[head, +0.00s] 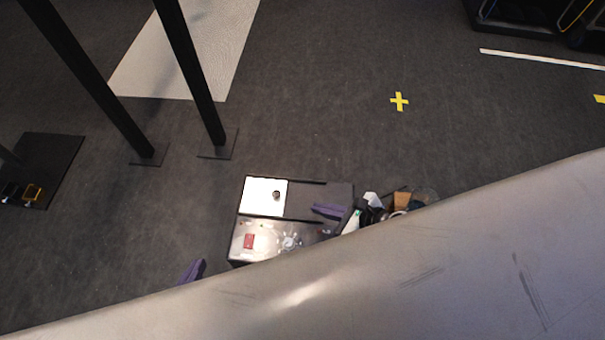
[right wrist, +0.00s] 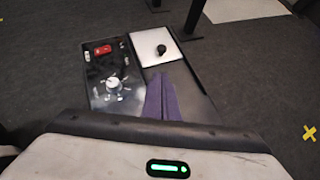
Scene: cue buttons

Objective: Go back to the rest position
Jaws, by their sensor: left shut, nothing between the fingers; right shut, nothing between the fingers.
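My left gripper (head: 192,270) shows only as purple fingers at the edge of a large pale surface, left of the button box, apart from it in the picture. My right gripper (head: 328,210) is shut and empty over the right part of the box; its purple fingers also show in the right wrist view (right wrist: 162,98). The box has a white plate (head: 262,196) with a dark round knob (head: 276,195). Its metal panel (head: 266,230) carries a red button (head: 249,241) and a silvery star-shaped knob (head: 290,242). The pale surface hides the box's lower edge.
A cluster of mixed objects (head: 400,200) lies right of the box, partly hidden. Two dark posts (head: 190,70) stand at the upper left near a white mat (head: 215,50). A dark mat (head: 55,160) lies far left. Grey floor around a yellow cross (head: 399,102) is clear.

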